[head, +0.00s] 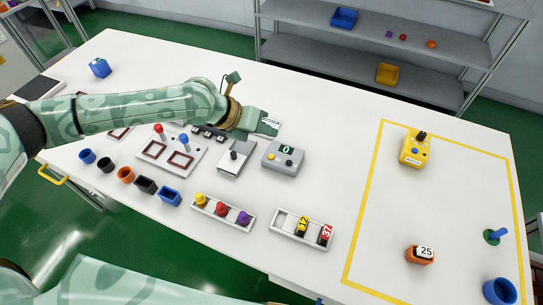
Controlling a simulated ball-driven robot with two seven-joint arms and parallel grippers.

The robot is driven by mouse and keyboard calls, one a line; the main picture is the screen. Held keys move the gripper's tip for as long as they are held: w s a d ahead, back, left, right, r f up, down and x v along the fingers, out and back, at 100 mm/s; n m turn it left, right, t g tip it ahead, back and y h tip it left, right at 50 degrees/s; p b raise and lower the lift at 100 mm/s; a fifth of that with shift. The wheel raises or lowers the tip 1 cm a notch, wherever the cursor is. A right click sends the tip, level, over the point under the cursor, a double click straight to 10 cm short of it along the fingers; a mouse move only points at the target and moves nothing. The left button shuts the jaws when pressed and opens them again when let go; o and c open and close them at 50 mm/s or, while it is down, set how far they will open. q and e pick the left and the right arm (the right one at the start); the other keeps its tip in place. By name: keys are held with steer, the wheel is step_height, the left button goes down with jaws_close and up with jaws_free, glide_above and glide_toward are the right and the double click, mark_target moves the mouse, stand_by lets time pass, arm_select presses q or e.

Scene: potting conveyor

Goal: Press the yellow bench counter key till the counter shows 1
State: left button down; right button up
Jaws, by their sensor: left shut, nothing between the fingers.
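The bench counter (283,160) is a small grey box near the middle of the white table. Its display (286,149) shows 0. The yellow key (271,156) is on the left of its top, with a dark knob (289,162) to its right. My left gripper (270,123) is shut and empty, just behind the counter in the picture and apart from the yellow key. Nothing covers the key or the display. My right gripper is out of view.
A grey box with a black lever (235,157) stands left of the counter. A tray with numbered blocks (292,233) and a tray of coloured knobs (213,213) lie in front. A yellow box (414,149) stands inside the yellow-taped area.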

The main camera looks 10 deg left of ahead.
mark_target(271, 157)
arm_select(q)
step_height(271, 157, down, 6)
steer(key=b, duration=0.3)
steer(key=shift+f, duration=0.2)
steer(key=shift+f+b, duration=0.3)
steer(key=shift+b, duration=0.15)
stand_by(1.3)
steer(key=shift+f+b, duration=0.35)
steer(key=shift+f+b, duration=0.4)
stand_by(0.5)
stand_by(0.4)
steer(key=shift+r+p, duration=0.45)
steer(key=shift+r, duration=0.4)
